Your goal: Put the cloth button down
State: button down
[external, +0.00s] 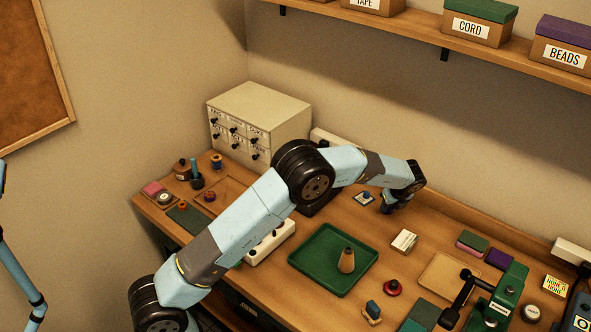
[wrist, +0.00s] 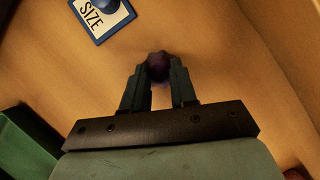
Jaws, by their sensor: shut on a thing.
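My gripper (wrist: 159,78) is shut on a small, round, dark purple thing, which looks like the cloth button (wrist: 158,66). It sits between the two fingertips in the wrist view, over bare wooden table. In the external view my gripper (external: 389,207) points down at the back of the table, behind and to the right of the green tray. The button cannot be made out there. Whether it touches the table top is not clear.
A blue-edged SIZE card (wrist: 101,17) with a blue round piece lies close by, left of my gripper. Bare wood surrounds my gripper.

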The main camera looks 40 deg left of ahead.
jog(key=shift+s+f, duration=0.25)
jog(key=shift+f, duration=0.45)
jog(key=c, duration=0.9)
grip_release()
jog(key=shift+f, duration=0.1)
jog(key=shift+r, duration=0.3)
jog(key=w+v, duration=0.1)
jog(key=v, duration=1.2)
jog(key=s+a+r+n+h, duration=0.1)
jog(key=s+a+r+n, duration=0.5)
jog(key=s+a+r, duration=0.5)
jog(key=s+a+r+n+h, duration=0.2)
jog(key=s+a+r+n, duration=0.5)
jog(key=s, duration=0.5)
jog(key=s+a+f+n+t, duration=0.1)
jog(key=s+n, duration=0.3)
jog(key=s, duration=0.6)
jog(key=s+a+n+t, duration=0.1)
jog(key=s+a+n, duration=0.3)
jog(key=s, duration=0.6)
jog(key=s+a+f+n+t, duration=0.1)
jog(key=s+a+n, duration=0.1)
jog(key=s, duration=0.8)
jog(key=shift+a+f+n+h, duration=0.3)
jog(key=shift+f+n+h, duration=0.1)
jog(key=shift+n, duration=0.5)
